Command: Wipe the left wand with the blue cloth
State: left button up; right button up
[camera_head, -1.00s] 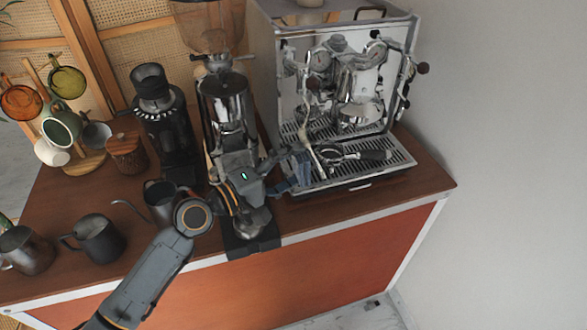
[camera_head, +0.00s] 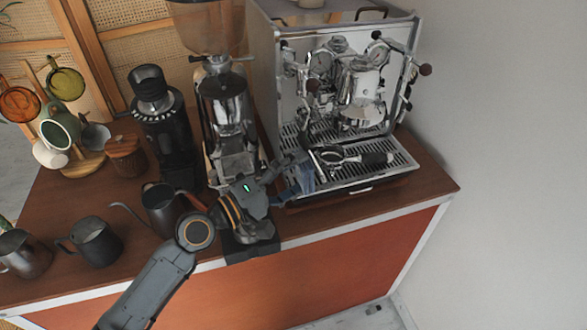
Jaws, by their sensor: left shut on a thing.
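The blue cloth (camera_head: 299,180) hangs from the fingertips of my left gripper (camera_head: 284,166), which is shut on it. The gripper is at the left front corner of the espresso machine's drip tray, low and in front of the machine. The left wand (camera_head: 304,101) is on the left of the machine's front, above and behind the cloth. Its lower end is hard to make out. The cloth looks apart from the wand. My right gripper is not in view.
The espresso machine (camera_head: 264,75) stands at the right of the wooden counter. A portafilter (camera_head: 333,157) lies on the drip tray (camera_head: 385,171). Grinders (camera_head: 168,135) stand to the left. A kettle (camera_head: 160,207) and a dark pitcher (camera_head: 96,242) are near my left arm.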

pick_arm(q)
jog(key=shift+s, duration=0.1)
jog(key=shift+w+a+r, duration=0.2)
jog(key=shift+w+a, duration=0.1)
jog(key=shift+a, duration=0.15)
jog(key=shift+s+f+b, duration=0.25)
jog(key=shift+s+b, duration=0.05)
jog(key=shift+b, duration=0.05)
dwell(2.2)
